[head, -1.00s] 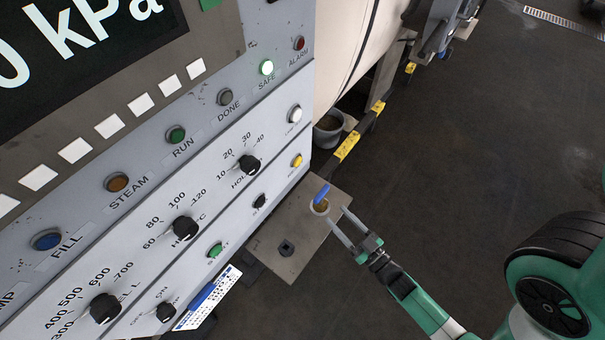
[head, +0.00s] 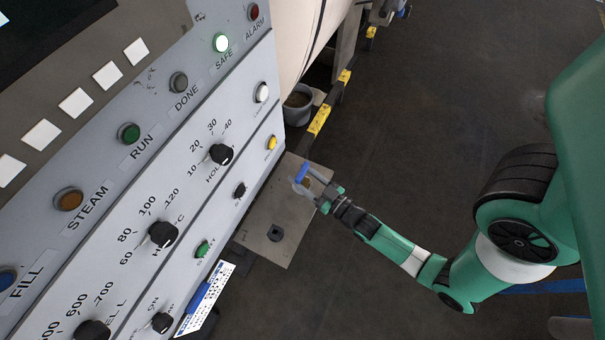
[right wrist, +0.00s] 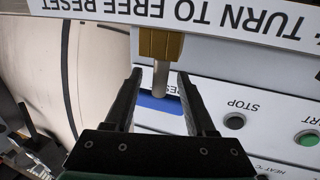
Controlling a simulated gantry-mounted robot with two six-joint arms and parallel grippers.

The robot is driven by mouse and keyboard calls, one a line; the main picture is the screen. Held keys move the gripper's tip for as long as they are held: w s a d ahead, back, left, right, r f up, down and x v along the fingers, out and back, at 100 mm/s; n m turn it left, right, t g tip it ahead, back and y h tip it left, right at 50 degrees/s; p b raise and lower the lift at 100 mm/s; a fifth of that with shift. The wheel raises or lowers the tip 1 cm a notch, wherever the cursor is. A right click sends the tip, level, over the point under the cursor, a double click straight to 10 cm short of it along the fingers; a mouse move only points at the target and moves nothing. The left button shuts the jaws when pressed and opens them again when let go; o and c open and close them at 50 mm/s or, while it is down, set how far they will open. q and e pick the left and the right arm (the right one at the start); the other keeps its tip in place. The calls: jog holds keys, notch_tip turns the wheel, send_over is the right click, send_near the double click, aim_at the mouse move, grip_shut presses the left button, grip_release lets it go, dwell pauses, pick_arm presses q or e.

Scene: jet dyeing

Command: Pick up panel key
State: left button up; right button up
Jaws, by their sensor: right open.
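The panel key has a blue handle (head: 301,174) and stands at a small metal plate (head: 290,215) beside the control panel. In the right wrist view its blue handle (right wrist: 158,104) shows below a steel shank (right wrist: 160,78), which meets a brass-coloured holder (right wrist: 161,45). My right gripper (head: 303,178) is open, with its fingers on either side of the key. In the right wrist view the gripper (right wrist: 160,76) straddles the shank, with gaps visible on both sides. My left gripper is not in view.
The control panel (head: 185,180) with knobs and lit buttons rises close on the left. A dark square fitting (head: 276,233) sits on the plate. A grey bucket (head: 298,108) and a yellow-black rail (head: 320,120) lie behind.

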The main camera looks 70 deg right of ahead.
jog(key=x, duration=0.3)
jog(key=shift+w+d+r, duration=0.1)
jog(key=shift+w+r, duration=0.05)
jog(key=shift+w, duration=0.1)
jog(key=shift+s, duration=0.1)
grip_shut()
